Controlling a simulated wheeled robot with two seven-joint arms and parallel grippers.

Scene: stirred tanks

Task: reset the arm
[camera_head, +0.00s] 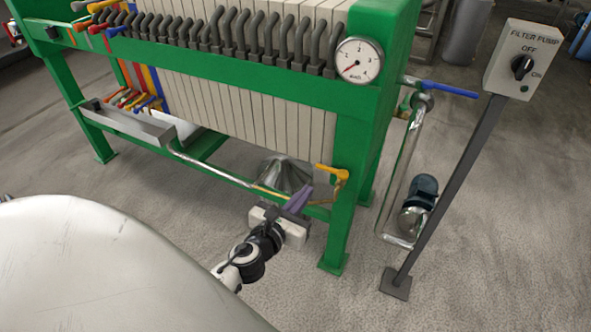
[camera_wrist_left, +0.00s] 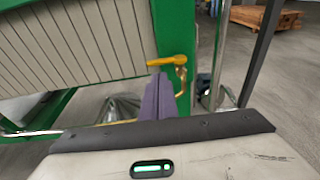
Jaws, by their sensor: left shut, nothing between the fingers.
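My left gripper (camera_head: 299,200) is in front of the lower right part of the green filter press frame (camera_head: 360,120). Its purple fingers are shut with nothing between them. They also show in the left wrist view (camera_wrist_left: 157,96), pointing at the press. A yellow-handled valve (camera_head: 332,172) sits on a brass pipe just beyond the fingertips. In the left wrist view its yellow handle (camera_wrist_left: 170,62) lies just past the tips, and I cannot tell whether they touch. My right gripper is not in view.
A pressure gauge (camera_head: 359,60) sits on the press. The filter pump switch box (camera_head: 520,62) stands on a post at the right, its knob towards OFF. A pump motor (camera_head: 420,193) and a blue-handled valve (camera_head: 447,89) are near it. A large metal tank (camera_head: 90,265) fills the lower left.

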